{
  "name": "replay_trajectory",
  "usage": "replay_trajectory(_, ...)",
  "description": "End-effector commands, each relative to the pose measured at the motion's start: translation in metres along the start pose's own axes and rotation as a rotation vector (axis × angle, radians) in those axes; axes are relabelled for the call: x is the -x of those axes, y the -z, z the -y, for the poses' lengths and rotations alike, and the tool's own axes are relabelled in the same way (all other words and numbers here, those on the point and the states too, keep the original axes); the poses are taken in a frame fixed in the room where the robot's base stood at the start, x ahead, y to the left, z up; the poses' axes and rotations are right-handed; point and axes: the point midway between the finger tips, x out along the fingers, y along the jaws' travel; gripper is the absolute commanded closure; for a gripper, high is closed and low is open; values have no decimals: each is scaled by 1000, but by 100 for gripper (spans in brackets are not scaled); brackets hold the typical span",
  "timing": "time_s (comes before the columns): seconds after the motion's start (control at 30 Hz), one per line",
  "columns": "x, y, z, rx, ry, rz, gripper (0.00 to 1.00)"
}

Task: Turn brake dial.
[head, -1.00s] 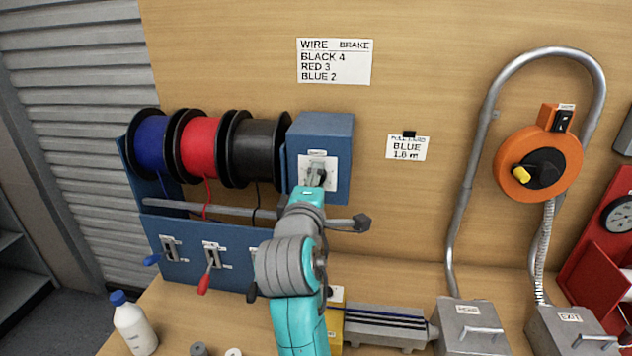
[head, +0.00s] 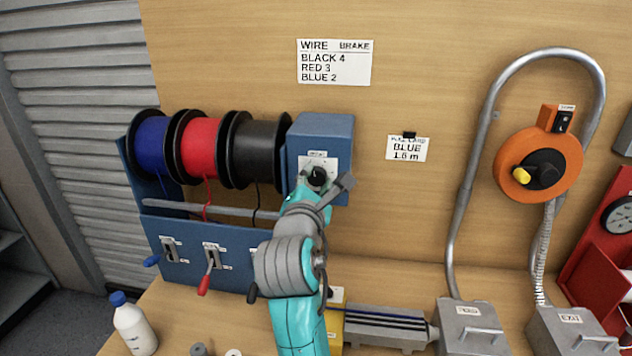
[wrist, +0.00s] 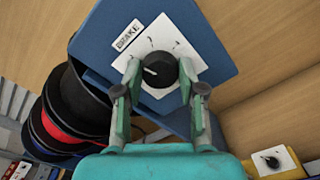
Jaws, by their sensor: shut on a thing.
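The brake dial is a black round knob (wrist: 160,70) with a white pointer line, on a white plate (wrist: 160,40) marked BRAKE on the blue box (head: 323,131). In the wrist view my gripper (wrist: 158,75) has one finger on each side of the knob and is shut on it. In the head view the dial (head: 318,175) shows just above my gripper, which partly hides the plate. The scale marks are too small to read. A card (head: 335,62) on the wall reads WIRE BRAKE, BLACK 4, RED 3, BLUE 2. A smaller card (head: 407,148) reads BLUE 1.6 m.
Blue (head: 151,146), red (head: 201,145) and black (head: 257,148) wire spools stand left of the box. Levers with blue and red handles sit below. An orange reel (head: 520,178) hangs at right. A white bottle (head: 134,327) stands at the front left.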

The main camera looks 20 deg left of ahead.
Motion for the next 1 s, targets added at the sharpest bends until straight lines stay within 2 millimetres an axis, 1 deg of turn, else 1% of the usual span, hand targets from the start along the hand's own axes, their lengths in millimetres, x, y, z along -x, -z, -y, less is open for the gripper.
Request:
replay_trajectory(0.2,0,2,0,112,2,-3,95)
replay_trajectory(0.4,0,2,1,166,2,-3,95)
replay_trajectory(0.9,0,2,1,183,2,-4,95)
replay_trajectory(0.93,0,2,1,183,2,-4,55)
replay_trajectory(0.97,0,2,1,183,2,-4,48)
replay_trajectory(1.0,0,2,1,183,2,-4,38)
